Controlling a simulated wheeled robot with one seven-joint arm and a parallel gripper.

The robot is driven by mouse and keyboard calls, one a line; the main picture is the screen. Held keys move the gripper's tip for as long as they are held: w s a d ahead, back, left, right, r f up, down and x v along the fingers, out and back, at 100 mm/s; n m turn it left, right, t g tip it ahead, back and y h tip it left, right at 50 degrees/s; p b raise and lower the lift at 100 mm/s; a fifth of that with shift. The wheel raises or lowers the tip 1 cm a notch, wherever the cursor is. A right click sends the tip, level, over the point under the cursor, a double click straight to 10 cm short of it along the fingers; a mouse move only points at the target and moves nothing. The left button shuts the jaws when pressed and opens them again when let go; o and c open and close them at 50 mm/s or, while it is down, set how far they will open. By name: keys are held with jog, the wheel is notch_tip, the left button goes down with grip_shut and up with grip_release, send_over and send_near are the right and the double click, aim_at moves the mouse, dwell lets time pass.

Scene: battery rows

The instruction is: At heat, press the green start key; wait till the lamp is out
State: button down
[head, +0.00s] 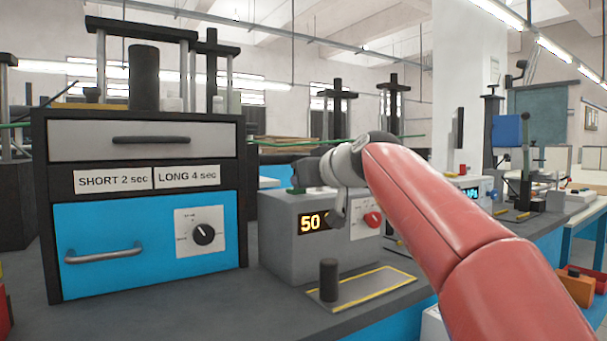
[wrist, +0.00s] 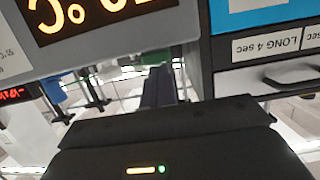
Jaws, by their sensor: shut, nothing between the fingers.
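The grey heater box (head: 290,245) stands on the bench in the middle of the head view. Its orange display (head: 311,223) reads 50, with the right part hidden behind my gripper; the display also shows upside down in the wrist view (wrist: 95,12). A small green key (head: 297,190) is on the box's top at the left. I cannot make out a lit lamp on the box.
A red knob (head: 372,219) is on the box's white panel. A dark cylinder (head: 328,280) stands on a yellow-edged plate (head: 375,284) in front. The blue-and-grey drawer cabinet (head: 120,270), labelled SHORT 2 sec and LONG 4 sec, is at left. Bare bench lies between.

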aim_at(302, 198)
jog(key=shift+f+b, duration=0.95)
jog(key=shift+f, duration=0.1)
jog(key=shift+w+f, duration=0.1)
jog(key=shift+f, duration=0.05)
notch_tip(302, 198, up, 6)
jog(key=p, duration=0.4)
jog(key=shift+s+d+f+b, duration=0.4)
jog(key=shift+s+d+b, duration=0.3)
jog(key=shift+s, duration=0.15)
jog(key=b+v, duration=0.1)
jog(key=v, duration=0.7)
jog(key=shift+r, duration=0.2)
jog(key=shift+s, duration=0.15)
